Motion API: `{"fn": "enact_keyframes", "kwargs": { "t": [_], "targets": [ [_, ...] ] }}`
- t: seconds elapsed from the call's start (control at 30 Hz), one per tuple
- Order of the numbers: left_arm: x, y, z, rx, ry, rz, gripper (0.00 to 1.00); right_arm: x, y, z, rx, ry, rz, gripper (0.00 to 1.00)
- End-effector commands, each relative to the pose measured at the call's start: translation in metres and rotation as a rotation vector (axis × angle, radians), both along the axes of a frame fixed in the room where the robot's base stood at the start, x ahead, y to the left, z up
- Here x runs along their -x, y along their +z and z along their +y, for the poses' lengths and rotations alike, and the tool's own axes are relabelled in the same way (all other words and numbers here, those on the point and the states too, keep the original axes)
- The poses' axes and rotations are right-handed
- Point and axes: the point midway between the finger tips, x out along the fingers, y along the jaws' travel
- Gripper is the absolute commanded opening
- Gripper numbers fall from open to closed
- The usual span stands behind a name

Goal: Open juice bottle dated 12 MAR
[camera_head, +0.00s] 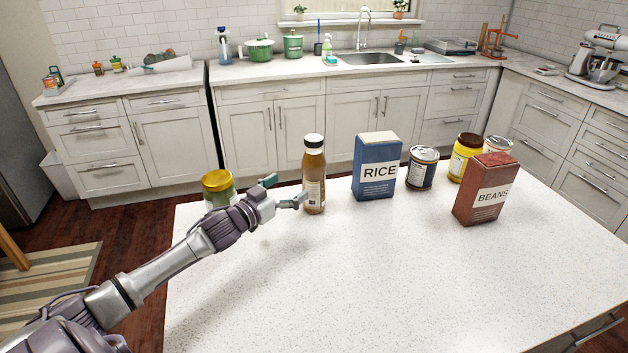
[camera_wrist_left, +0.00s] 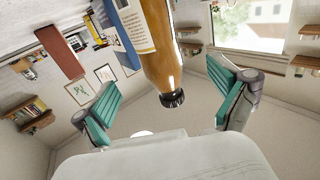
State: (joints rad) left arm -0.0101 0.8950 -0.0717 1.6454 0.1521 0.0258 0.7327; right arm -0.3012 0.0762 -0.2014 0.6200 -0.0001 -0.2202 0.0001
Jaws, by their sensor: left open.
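The juice bottle (camera_head: 314,165) stands upright on the white island. It is amber-brown with a black cap and a pale label, and no date is legible. My left gripper (camera_head: 286,191) is open just left of the bottle, its fingers pointing toward it. In the left wrist view the bottle (camera_wrist_left: 160,50) appears upside down between the spread teal fingers of the gripper (camera_wrist_left: 165,88), with its black cap (camera_wrist_left: 172,99) nearest the palm. No finger clearly touches it. My right gripper is not in view.
A blue rice box (camera_head: 376,165), dark can (camera_head: 422,168), yellow jar (camera_head: 463,158), pale can (camera_head: 498,146) and red beans box (camera_head: 486,190) stand right. The front surface is clear.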

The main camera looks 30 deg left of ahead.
Motion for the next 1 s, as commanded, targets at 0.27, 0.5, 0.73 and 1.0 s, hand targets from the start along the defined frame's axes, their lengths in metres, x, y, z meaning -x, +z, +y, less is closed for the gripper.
{"fn": "enact_keyframes", "kwargs": {
  "t": [0.27,0.5,0.73,1.0],
  "targets": [
    [-0.035,0.002,-0.004,-0.001,0.0,-0.002,0.97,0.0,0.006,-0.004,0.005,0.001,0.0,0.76],
    [-0.049,0.002,-0.007,0.0,0.0,-0.002,0.97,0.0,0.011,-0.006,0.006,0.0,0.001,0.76],
    [-0.081,0.0,-0.012,0.0,0.001,-0.002,0.97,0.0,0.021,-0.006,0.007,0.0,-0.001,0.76],
    [-0.091,-0.003,-0.014,-0.001,-0.001,0.0,0.97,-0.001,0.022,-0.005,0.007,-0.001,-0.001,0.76]
  ]
}}
